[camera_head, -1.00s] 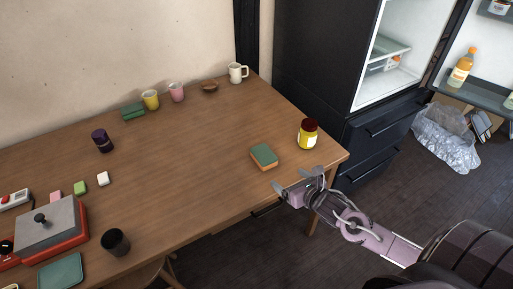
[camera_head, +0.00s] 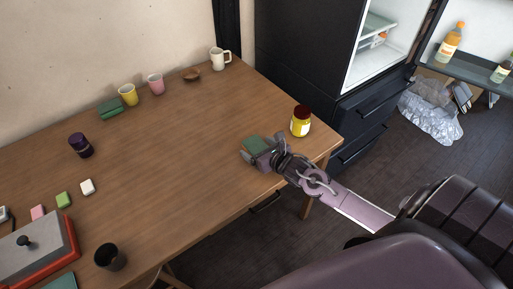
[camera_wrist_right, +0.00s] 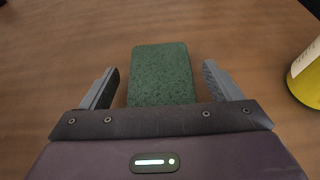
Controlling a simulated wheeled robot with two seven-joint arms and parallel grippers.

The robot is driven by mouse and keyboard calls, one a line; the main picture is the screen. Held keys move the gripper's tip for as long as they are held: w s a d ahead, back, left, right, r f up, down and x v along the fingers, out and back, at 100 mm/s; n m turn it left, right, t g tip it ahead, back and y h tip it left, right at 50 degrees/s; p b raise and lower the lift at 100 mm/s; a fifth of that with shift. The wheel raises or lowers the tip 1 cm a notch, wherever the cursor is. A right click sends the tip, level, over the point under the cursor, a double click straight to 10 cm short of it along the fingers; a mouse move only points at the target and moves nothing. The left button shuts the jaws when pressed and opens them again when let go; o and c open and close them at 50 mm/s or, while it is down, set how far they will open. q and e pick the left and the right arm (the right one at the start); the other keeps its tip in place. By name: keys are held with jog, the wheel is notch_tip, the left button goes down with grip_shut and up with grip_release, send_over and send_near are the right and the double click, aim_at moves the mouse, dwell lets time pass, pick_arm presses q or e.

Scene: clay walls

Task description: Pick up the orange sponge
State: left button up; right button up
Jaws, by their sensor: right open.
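The sponge (camera_head: 256,144) lies on the wooden table near its right front edge. Its top is green; its orange side showed in the earlier head view and is now hidden by my gripper. In the right wrist view the green top (camera_wrist_right: 163,74) sits between the two fingers, with a gap on each side. My right gripper (camera_head: 261,147) is open, with its fingers at either side of the sponge; it also shows in the wrist view (camera_wrist_right: 160,82). I cannot tell whether the fingers touch the table. My left gripper is not in view.
A yellow jar with a dark red lid (camera_head: 301,121) stands close to the right of the gripper; it also shows in the wrist view (camera_wrist_right: 308,76). Cups stand along the back, and a dark cup (camera_head: 110,257) at the front left. The table's middle (camera_head: 185,150) is clear.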

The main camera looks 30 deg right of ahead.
aim_at(256, 146)
jog(key=shift+w+f, duration=0.3)
jog(key=shift+w, duration=0.35)
jog(key=c, duration=1.1)
jog(key=shift+o, duration=0.2)
notch_tip(256, 146, up, 20)
jog(key=o, duration=0.4)
jog(key=shift+c, duration=0.2)
jog(key=c, duration=0.3)
jog(key=shift+a, duration=0.15)
